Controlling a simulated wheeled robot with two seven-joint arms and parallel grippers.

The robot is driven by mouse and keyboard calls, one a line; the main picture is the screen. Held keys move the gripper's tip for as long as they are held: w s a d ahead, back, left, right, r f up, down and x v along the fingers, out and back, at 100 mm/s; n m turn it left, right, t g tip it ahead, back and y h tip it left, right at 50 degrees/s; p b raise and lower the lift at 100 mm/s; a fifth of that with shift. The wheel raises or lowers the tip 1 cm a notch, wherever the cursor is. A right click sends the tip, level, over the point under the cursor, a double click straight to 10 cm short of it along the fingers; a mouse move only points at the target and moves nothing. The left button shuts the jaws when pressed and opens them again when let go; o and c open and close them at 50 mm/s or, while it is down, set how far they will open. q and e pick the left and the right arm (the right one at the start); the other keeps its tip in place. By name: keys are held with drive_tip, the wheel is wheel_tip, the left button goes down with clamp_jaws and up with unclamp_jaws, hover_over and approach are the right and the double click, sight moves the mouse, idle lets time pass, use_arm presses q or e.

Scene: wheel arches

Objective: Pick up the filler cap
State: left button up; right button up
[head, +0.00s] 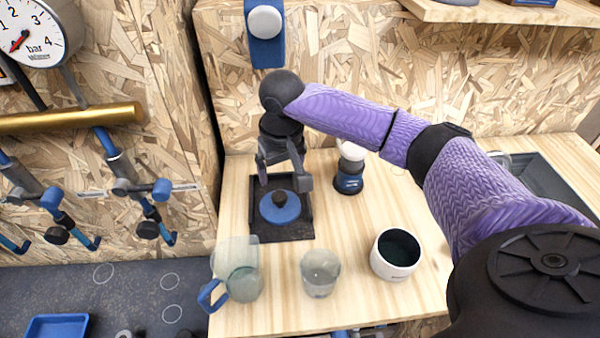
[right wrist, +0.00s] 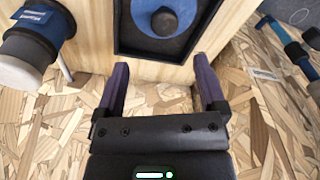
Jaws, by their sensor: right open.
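The filler cap (head: 280,208) is a blue disc with a dark round knob, lying in a square black tray (head: 283,234) on the wooden counter. It also shows at the top of the right wrist view (right wrist: 164,18). My right gripper (head: 281,181) is above the back part of the tray, its fingers pointing down. In the right wrist view its two purple-lined fingers (right wrist: 161,75) are spread apart with nothing between them, short of the cap. My left gripper is not in view.
A blue-and-white grinder-like object (head: 348,180) stands right of the tray. A clear pitcher with blue handle (head: 240,272), a clear cup (head: 320,272) and a white mug (head: 396,255) stand in front. Chipboard panels (head: 330,50) rise behind. A recessed basin (head: 540,180) is at right.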

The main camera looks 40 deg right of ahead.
sight(279, 195)
drive_tip(key=f, duration=0.1)
drive_tip(key=a+f+b, duration=0.1)
drive_tip(key=f, duration=0.1)
drive_tip(key=shift+w+f, duration=0.1)
drive_tip(key=shift+f, duration=0.05)
drive_tip(key=f+b, duration=0.1)
drive_tip(key=f, duration=0.1)
drive_tip(key=f+b, duration=0.1)
drive_tip(key=f, duration=0.2)
drive_tip(key=shift+w+d+f, duration=0.1)
drive_tip(key=shift+d+f, duration=0.1)
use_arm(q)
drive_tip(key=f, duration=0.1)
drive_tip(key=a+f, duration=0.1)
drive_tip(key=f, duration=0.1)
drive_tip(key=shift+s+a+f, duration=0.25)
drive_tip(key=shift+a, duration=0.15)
use_arm(e)
drive_tip(key=shift+r, duration=0.1)
drive_tip(key=shift+c, duration=0.9)
clamp_jaws()
